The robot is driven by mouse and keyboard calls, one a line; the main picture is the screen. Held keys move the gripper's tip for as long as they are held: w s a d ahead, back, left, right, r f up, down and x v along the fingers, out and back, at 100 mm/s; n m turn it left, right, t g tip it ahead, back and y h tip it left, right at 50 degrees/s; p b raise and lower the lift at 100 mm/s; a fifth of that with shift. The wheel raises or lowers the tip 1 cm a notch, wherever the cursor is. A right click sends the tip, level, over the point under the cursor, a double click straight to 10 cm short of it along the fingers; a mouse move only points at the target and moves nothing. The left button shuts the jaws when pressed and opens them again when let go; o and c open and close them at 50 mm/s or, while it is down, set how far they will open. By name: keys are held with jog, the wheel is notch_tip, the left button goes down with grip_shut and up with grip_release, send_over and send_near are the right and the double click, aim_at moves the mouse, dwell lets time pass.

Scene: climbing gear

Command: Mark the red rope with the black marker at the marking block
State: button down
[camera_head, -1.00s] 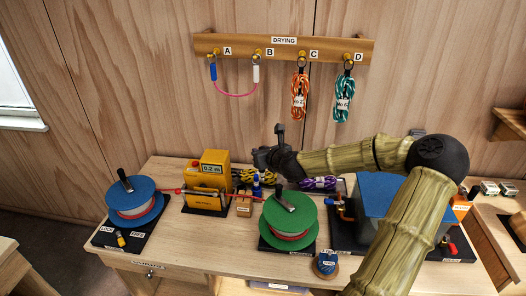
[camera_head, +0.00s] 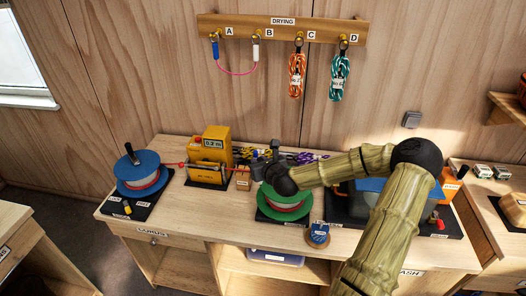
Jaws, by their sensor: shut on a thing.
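The red rope (camera_head: 175,164) runs from the blue reel (camera_head: 137,183) at the left to the yellow length counter (camera_head: 216,140), whose display reads 0.2 m. The small wooden marking block (camera_head: 243,184) stands just right of the counter. The green reel (camera_head: 284,207) stands to the right of the block. My gripper (camera_head: 259,170) is low over the bench, just right of the block and behind the green reel. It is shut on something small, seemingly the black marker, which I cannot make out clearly.
Purple and yellow rope bundles (camera_head: 305,157) lie behind my wrist. A round blue-labelled disc (camera_head: 318,234) lies at the bench's front edge. A blue-topped unit stands under my forearm. The drying rack (camera_head: 283,31) hangs on the wall, well above.

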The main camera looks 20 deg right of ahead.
jog(key=s+a+f+b, duration=0.2)
jog(key=a+f+b, duration=0.1)
jog(key=f, duration=0.6)
jog(key=s+a+f+b, duration=0.3)
jog(key=a+f, duration=0.3)
jog(key=f, duration=0.2)
jog(key=s+a+f+b, duration=0.3)
jog(key=a+f+b, duration=0.1)
jog(key=f, duration=0.5)
jog(key=shift+s+a+f, duration=0.15)
jog(key=shift+a+f, duration=0.15)
jog(key=shift+a, duration=0.45)
